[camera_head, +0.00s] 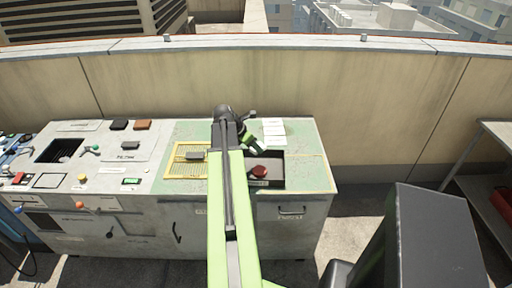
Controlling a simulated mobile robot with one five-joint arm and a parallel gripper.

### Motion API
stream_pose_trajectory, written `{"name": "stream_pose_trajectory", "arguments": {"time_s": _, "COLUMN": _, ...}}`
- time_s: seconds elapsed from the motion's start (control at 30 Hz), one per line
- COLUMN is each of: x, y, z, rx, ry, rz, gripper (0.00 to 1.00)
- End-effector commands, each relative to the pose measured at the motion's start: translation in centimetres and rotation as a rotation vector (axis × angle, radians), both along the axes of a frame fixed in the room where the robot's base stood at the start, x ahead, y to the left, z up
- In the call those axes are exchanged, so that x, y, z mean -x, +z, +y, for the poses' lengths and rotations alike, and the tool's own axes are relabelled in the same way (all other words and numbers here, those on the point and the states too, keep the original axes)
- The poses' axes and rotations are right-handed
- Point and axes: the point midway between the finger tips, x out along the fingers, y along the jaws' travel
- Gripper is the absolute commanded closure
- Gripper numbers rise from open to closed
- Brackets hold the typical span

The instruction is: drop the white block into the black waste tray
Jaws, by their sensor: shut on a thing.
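My gripper (256,147) is over the green part of the bench, at the back edge of the black waste tray (294,173). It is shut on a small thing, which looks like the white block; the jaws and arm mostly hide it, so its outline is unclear. The black tray is sunk into the bench top to the right of my arm. A red round thing (259,171) shows at its left side. My arm hides the left edge of the tray.
White cards or labels (273,126) lie behind the tray. A yellow grid (185,171) with a grey block (195,156) is left of my arm. A control panel (110,155) fills the bench's left. A wall stands behind; a metal shelf (497,132) is at right.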

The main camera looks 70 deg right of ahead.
Motion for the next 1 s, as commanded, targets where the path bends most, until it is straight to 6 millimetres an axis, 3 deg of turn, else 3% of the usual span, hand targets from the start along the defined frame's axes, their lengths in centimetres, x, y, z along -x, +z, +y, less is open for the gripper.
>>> {"name": "stream_pose_trajectory", "arguments": {"time_s": 0.17, "x": 0.2, "y": -0.6, "z": 0.0, "rx": 0.000, "ry": -0.002, "rz": 0.000, "gripper": 0.95}}
{"name": "stream_pose_trajectory", "arguments": {"time_s": 0.6, "x": 0.2, "y": -6.0, "z": 0.0, "rx": 0.000, "ry": 0.000, "rz": 0.000, "gripper": 0.95}}
{"name": "stream_pose_trajectory", "arguments": {"time_s": 0.9, "x": 0.3, "y": -5.9, "z": 0.0, "rx": 0.000, "ry": 0.000, "rz": 0.000, "gripper": 0.95}}
{"name": "stream_pose_trajectory", "arguments": {"time_s": 0.93, "x": 0.3, "y": -5.9, "z": 0.0, "rx": 0.000, "ry": 0.000, "rz": 0.000, "gripper": 0.55}}
{"name": "stream_pose_trajectory", "arguments": {"time_s": 1.0, "x": 0.3, "y": -5.9, "z": 0.0, "rx": 0.000, "ry": 0.000, "rz": 0.000, "gripper": 0.46}}
